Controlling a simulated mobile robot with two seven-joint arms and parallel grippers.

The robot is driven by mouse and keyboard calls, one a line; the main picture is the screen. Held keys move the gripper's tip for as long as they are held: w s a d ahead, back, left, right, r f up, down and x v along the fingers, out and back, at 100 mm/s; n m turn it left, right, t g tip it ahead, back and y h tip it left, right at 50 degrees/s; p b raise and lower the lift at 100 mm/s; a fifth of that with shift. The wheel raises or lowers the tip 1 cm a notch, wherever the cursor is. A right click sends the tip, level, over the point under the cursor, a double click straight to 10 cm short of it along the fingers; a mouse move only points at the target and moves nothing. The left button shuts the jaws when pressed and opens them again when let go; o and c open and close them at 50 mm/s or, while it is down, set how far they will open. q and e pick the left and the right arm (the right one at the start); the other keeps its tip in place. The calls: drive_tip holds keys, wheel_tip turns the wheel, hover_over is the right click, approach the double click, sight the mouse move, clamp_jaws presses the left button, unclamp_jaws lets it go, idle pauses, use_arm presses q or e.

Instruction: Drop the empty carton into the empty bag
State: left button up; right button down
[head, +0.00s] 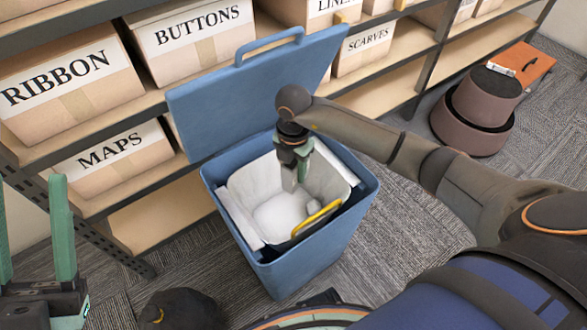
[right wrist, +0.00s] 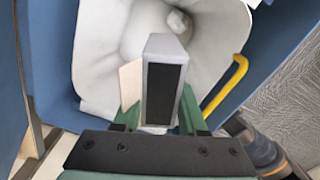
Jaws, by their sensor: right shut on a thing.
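The bag is a pale grey-white liner (head: 245,190), open at the top, inside a blue bin (head: 300,277) whose lid (head: 245,95) stands raised. My right gripper (head: 293,160) points down over the bag's mouth. It is shut on the carton (right wrist: 181,52), a narrow grey box with a dark end face, which also shows in the head view (head: 289,182) above the bag's floor. My left gripper (head: 30,195) is open and empty at the far left, away from the bin.
A yellow curved bar (head: 316,218) lies at the bag's right side. Shelves with labelled boxes, such as the MAPS box (head: 118,170), stand behind the bin. A round mauve stack (head: 475,110) is at the right. Bare carpet (head: 385,225) lies right of the bin.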

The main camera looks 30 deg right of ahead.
drive_tip(key=shift+f+b, duration=0.45)
drive_tip(key=shift+f, duration=0.45)
use_arm(q)
drive_tip(key=shift+w+f+n, duration=0.1)
drive_tip(key=shift+f+n, duration=0.2)
drive_tip(key=shift+f, duration=0.65)
use_arm(e)
drive_tip(key=shift+c, duration=1.9)
unclamp_jaws()
